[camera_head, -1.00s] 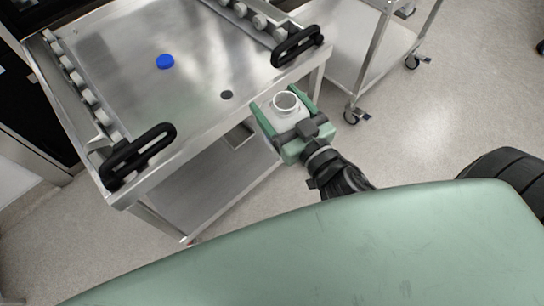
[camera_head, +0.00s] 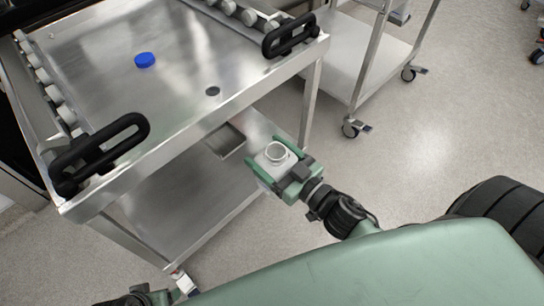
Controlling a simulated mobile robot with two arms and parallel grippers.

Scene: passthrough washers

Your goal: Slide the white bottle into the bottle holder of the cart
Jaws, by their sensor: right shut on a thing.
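The white bottle (camera_head: 266,165) stands roughly upright with its open round neck facing up. My right gripper (camera_head: 263,166) is shut on it, with green fingers on either side. They are just off the cart's near right side, lower than its top. The steel cart (camera_head: 185,95) fills the left. A small square metal box (camera_head: 225,141), which looks like the bottle holder, sits under the top's edge, left of the bottle. The bottle is apart from it in the picture. Part of my left arm's end (camera_head: 170,296) shows at the bottom left; its fingers cannot be made out.
A blue cap (camera_head: 145,60) lies on the cart top, near a round hole (camera_head: 213,91). Black handles (camera_head: 100,155) and (camera_head: 291,36) stick out at the cart's corners. A second cart (camera_head: 350,60) stands behind on the right. Floor right of the bottle is free.

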